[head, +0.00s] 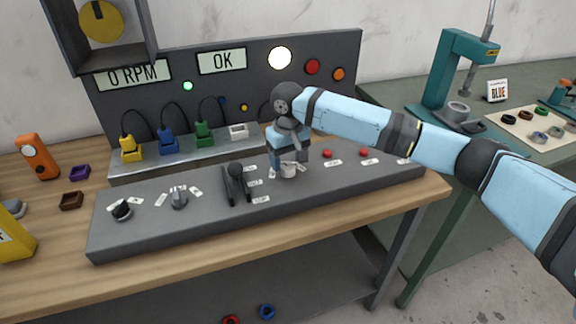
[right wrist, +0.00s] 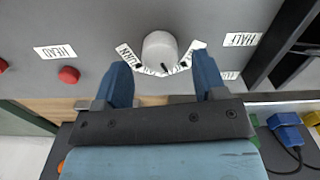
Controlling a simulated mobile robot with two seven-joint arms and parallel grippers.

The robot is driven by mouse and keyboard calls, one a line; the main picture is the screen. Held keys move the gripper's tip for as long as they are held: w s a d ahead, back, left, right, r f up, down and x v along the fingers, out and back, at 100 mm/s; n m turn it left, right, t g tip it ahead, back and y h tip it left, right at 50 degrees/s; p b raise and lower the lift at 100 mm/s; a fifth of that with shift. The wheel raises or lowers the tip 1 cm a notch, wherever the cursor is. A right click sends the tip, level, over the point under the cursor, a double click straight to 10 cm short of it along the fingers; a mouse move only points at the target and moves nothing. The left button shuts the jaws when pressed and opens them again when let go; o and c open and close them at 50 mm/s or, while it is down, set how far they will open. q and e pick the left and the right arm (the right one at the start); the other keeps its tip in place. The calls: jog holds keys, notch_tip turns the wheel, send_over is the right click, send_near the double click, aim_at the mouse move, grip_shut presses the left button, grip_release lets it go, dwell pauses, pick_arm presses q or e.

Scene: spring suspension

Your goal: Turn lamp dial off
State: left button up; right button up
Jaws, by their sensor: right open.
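A pale round dial (head: 288,171) sits on the sloped grey control panel (head: 330,178), ringed by small white labels. In the right wrist view the dial (right wrist: 160,51) shows a dark mark on its rim, toward the gripper. The label lettering around it is partly hidden. A round white lamp (head: 279,58) glows on the upright board. My right gripper (head: 288,163) is over the dial, pointing down. In the right wrist view its blue fingers (right wrist: 162,74) are apart and empty, with the dial centred slightly beyond their tips; contact cannot be told. My left gripper is out of view.
A black lever (head: 237,182) stands close left of the dial; red buttons (head: 327,153) are to its right. Two more knobs (head: 179,198) sit further left. Coloured plugs (head: 168,142) with cables stand behind the panel. A green press (head: 450,80) is at the right.

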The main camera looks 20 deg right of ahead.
jog(key=shift+f, duration=1.1)
